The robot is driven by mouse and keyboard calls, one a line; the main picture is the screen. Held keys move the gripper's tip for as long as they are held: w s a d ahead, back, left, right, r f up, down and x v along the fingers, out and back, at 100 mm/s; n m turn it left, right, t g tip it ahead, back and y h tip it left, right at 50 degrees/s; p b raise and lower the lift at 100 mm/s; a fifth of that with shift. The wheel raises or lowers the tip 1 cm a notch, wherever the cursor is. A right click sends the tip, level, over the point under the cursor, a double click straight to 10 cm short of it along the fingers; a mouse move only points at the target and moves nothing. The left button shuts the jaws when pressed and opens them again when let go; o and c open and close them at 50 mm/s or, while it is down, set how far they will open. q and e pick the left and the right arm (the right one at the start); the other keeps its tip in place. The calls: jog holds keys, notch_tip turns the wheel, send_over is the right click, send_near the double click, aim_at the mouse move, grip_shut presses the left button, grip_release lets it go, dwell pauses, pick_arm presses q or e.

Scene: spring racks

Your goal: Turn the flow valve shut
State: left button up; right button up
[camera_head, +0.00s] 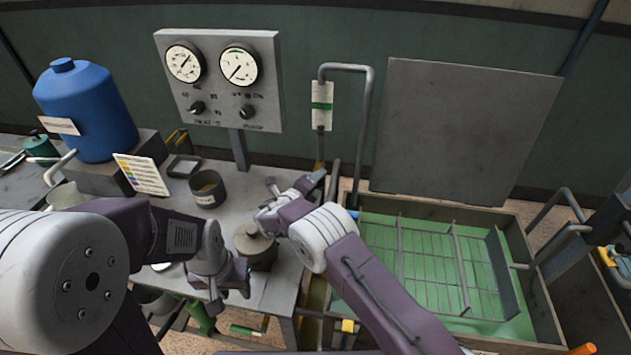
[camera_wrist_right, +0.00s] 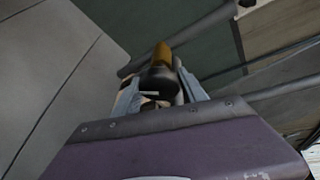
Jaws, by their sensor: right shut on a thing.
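The flow valve appears to be the dark rounded piece with a brass stem (camera_wrist_right: 161,56) in the right wrist view. It sits between the fingers of my right gripper (camera_wrist_right: 162,92), which is shut on it. In the head view, my right gripper (camera_head: 316,183) is at the foot of the bent grey pipe (camera_head: 368,100), below a brass-coloured section (camera_head: 320,164). The gripper and wrist hide most of the valve there, so its angle cannot be told. My left gripper (camera_head: 231,298) is open and empty, low beside the lidded pot.
A green-floored tank (camera_head: 430,262) with wire racks stands right, under a raised grey panel (camera_head: 460,130).

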jog(key=shift+f+m+y+b, duration=0.15)
jog(key=shift+m+y+b, duration=0.15)
jog(key=shift+m+y, duration=0.35)
jog(key=shift+m+y+b, duration=0.55)
jog(key=shift+m+b, duration=0.3)
jog(key=shift+m, duration=0.1)
jog(key=o, duration=1.4)
jog(key=shift+c, duration=0.2)
jog(key=b+v, duration=0.1)
jog(key=v, duration=0.8)
